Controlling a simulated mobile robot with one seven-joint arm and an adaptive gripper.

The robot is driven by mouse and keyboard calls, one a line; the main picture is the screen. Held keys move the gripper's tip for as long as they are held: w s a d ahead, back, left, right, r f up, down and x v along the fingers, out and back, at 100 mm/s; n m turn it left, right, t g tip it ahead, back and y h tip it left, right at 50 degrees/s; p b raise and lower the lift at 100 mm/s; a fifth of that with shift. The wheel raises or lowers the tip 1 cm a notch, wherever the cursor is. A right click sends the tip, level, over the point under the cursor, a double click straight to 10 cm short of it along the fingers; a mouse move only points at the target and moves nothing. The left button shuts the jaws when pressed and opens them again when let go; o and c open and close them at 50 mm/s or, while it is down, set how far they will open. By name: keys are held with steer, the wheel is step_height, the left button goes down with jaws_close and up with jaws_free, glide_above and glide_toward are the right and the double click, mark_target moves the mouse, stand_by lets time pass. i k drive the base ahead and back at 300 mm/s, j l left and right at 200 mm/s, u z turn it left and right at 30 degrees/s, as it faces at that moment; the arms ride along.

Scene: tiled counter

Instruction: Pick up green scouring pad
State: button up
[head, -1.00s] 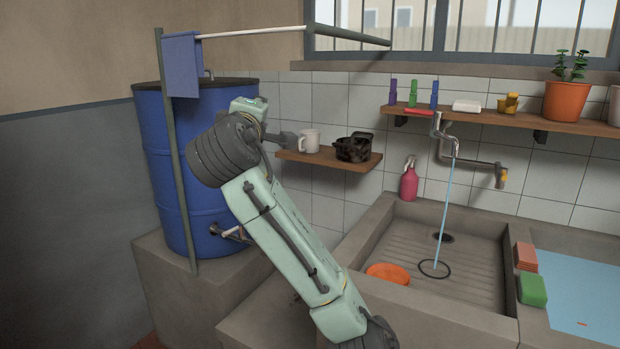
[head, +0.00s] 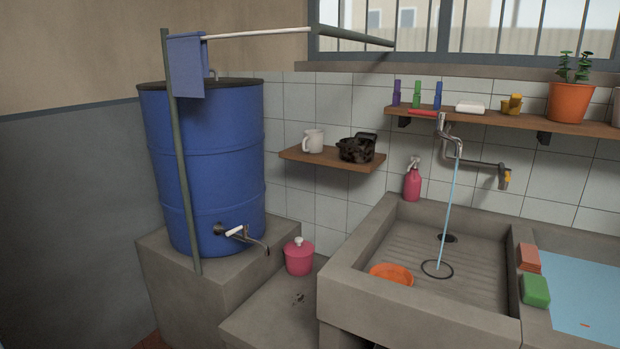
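A green block-shaped pad (head: 535,290), the only pad-like green thing I see, lies on the ledge between the ribbed sink and the water-filled basin at the right. It is beside a reddish-orange block (head: 529,258), which lies just behind it. Nothing covers the green pad. My gripper and arm are outside the head view, so I cannot see whether the gripper is open or shut.
The basin's water (head: 590,290) lies right of the pad. A pink lidded pot (head: 299,258) and blue barrel (head: 205,170) stand left. A shelf (head: 490,118) holds small items above.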

mark_target(535, 291)
steer(key=l+z, duration=0.3)
steer(key=i+l+z, duration=0.4)
steer(key=l, duration=0.25)
steer(key=i+l+z, duration=0.4)
steer(key=l, duration=0.15)
steer(key=i, duration=0.25)
